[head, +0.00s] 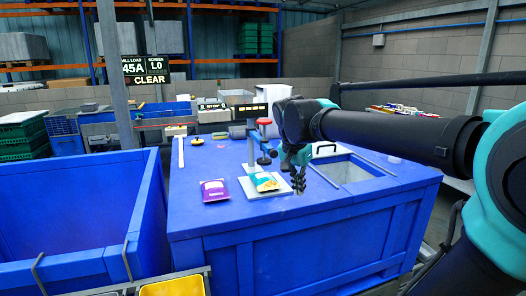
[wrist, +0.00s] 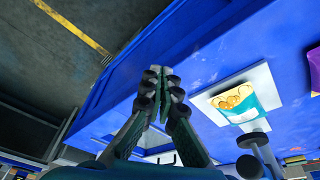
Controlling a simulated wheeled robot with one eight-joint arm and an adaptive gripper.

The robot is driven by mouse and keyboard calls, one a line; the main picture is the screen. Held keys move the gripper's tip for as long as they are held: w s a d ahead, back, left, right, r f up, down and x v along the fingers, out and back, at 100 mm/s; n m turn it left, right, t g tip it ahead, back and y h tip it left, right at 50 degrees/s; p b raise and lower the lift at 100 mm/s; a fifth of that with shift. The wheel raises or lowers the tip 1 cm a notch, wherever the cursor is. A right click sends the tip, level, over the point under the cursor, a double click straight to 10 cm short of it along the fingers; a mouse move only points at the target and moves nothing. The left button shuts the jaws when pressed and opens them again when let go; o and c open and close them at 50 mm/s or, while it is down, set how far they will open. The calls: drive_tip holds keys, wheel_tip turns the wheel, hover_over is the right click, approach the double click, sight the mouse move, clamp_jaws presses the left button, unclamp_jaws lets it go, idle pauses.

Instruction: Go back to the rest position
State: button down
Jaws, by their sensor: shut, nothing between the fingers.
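My gripper (head: 298,182) is shut and empty above the blue table (head: 220,230), near its front edge and just right of the white plate. In the wrist view, the fingertips of my gripper (wrist: 166,74) meet, with the table's edge and the floor beyond them. A yellow and teal food packet (head: 264,182) lies on the white plate (head: 250,192); this packet also shows at the right of the wrist view (wrist: 236,101). A purple packet (head: 214,190) lies on the table left of the plate. My arm reaches in from the right.
A large open blue bin (head: 75,215) stands left of the table. A rectangular opening (head: 345,170) is in the tabletop right of my gripper. A blue post with a clamp-like arm (head: 250,148) rises behind the plate. A yellow container (head: 172,286) is at the bottom front.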

drive_tip(key=s+d+f+n, duration=0.2)
drive_tip(key=s+f, duration=0.2)
drive_tip(key=f, duration=0.4)
drive_tip(key=s+d+f+n+t+y, duration=0.1)
drive_tip(key=s+d+f+n, duration=0.2)
drive_tip(key=f, duration=0.5)
drive_tip(key=s+d+f+n, duration=0.2)
drive_tip(key=s+f, duration=0.3)
drive_tip(key=f, duration=0.3)
drive_tip(key=shift+s+d+f+t+y, duration=0.25)
drive_tip(key=shift+d+t+y, duration=0.15)
drive_tip(key=shift+d, duration=0.25)
